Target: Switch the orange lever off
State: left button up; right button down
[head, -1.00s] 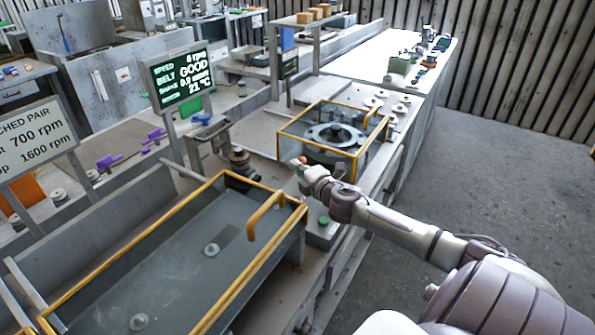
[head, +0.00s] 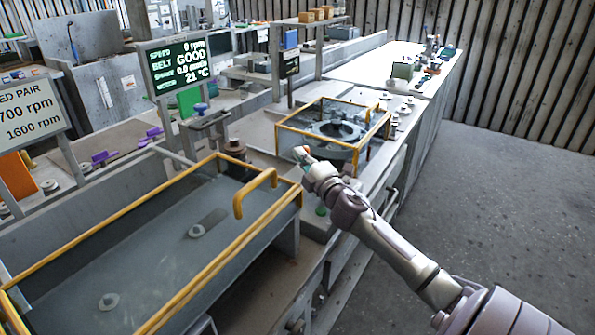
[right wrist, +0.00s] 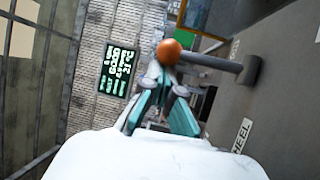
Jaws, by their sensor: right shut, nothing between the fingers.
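The orange lever knob (right wrist: 168,52) is a ball on a grey bar that runs right to a short cylinder in the right wrist view. My right gripper (right wrist: 160,82) is shut and empty, with its teal fingertips close beside the ball. Whether they touch it I cannot tell. In the head view my right gripper (head: 304,155) is by the near corner of the yellow-framed guard, and it mostly hides the lever. The display (head: 178,66) reads 0 rpm, belt good, 21 °C. My left gripper is not in view.
The yellow-framed guard (head: 290,128) encloses a dark round wheel (head: 338,131). A long yellow-edged cover (head: 150,232) with a raised handle (head: 240,195) fills the near left. A sign (head: 28,110) stands far left. The floor (head: 510,200) on the right is clear.

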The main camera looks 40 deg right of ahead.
jog(key=shift+s+d+f+m+t+b, duration=0.1)
jog(key=shift+s+f+m+t+b, duration=0.1)
jog(key=shift+f+m+t+b, duration=0.15)
jog(key=shift+s+r, duration=0.15)
jog(key=shift+r, duration=0.1)
jog(key=shift+s+d+b, duration=0.15)
jog(key=shift+s+b, duration=0.05)
jog(key=shift+b, duration=0.1)
jog(key=shift+s+d+r, duration=0.1)
jog(key=shift+s+r, duration=0.05)
jog(key=shift+s, duration=0.25)
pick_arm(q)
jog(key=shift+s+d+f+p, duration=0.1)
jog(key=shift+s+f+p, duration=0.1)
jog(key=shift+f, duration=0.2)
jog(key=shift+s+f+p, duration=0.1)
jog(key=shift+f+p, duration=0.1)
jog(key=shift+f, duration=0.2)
pick_arm(e)
jog(key=shift+s+d+f, duration=0.15)
jog(key=shift+s, duration=0.3)
jog(key=shift+s+d+f, duration=0.15)
jog(key=shift+s, duration=0.3)
jog(key=v, duration=1.2)
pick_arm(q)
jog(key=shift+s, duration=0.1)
